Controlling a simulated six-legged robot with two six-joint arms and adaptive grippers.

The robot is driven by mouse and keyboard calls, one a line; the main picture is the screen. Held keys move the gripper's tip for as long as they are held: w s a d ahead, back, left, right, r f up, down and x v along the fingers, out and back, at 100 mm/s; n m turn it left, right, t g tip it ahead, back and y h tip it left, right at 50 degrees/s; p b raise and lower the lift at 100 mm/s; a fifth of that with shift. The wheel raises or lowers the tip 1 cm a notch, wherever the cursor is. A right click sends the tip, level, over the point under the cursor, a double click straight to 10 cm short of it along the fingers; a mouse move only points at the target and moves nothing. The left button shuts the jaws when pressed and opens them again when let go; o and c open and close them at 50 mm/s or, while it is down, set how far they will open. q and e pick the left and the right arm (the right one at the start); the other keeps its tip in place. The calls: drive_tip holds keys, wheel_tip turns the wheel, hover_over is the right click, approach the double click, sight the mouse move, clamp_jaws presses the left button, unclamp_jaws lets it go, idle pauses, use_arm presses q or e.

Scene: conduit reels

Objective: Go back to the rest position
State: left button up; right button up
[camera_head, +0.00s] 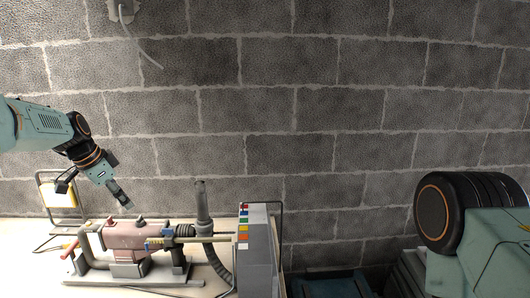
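My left gripper (121,196) hangs at the end of the teal and black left arm, at the left of the head view. It points down and to the right, above the workbench and apart from the pinkish machine below it. Its dark fingers show as one narrow piece, so I cannot tell whether they are parted. I see nothing held in them. My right arm fills the lower right corner, with a thick black joint and a teal link. The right gripper is out of view.
A pinkish pump-like machine (126,236) with a grey hose stands on a pale bench (75,290). A grey box (257,262) with coloured labels stands beside it. A grey block wall (300,110) closes the back.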

use_arm(q)
drive_tip(key=s+d+f+n+b, duration=0.1)
drive_tip(key=s+d+f+n, duration=0.1)
drive_tip(key=f, duration=0.7)
drive_tip(key=s+d+f+n+y+b, duration=0.1)
drive_tip(key=s+f+n+b, duration=0.1)
drive_tip(key=f, duration=0.7)
drive_tip(key=s+d+f+n+y+b, duration=0.1)
drive_tip(key=s+d+f+n+b, duration=0.1)
drive_tip(key=s+f, duration=0.3)
drive_tip(key=shift+s+d+f+n+t, duration=0.15)
drive_tip(key=shift+f+n, duration=0.3)
drive_tip(key=shift+f, duration=0.7)
drive_tip(key=shift+d+f+n+t, duration=0.2)
drive_tip(key=shift+f+n, duration=0.25)
drive_tip(key=shift+f, duration=0.7)
drive_tip(key=s+d+f+g+b, duration=0.1)
drive_tip(key=s+f+b, duration=0.3)
drive_tip(key=s, duration=0.9)
drive_tip(key=s+d+f+n+g+b, duration=0.1)
drive_tip(key=s+d+f+b, duration=0.3)
drive_tip(key=s+f, duration=0.6)
drive_tip(key=s+d+f+g+b, duration=0.3)
drive_tip(key=s+f+b, duration=0.2)
drive_tip(key=s, duration=1.2)
wheel_tip(320, 180, down, 3)
drive_tip(key=shift+s+d+r+n, duration=0.2)
drive_tip(key=shift+s+d+n, duration=0.05)
drive_tip(key=shift+s+n, duration=0.15)
drive_tip(key=shift+s, duration=0.15)
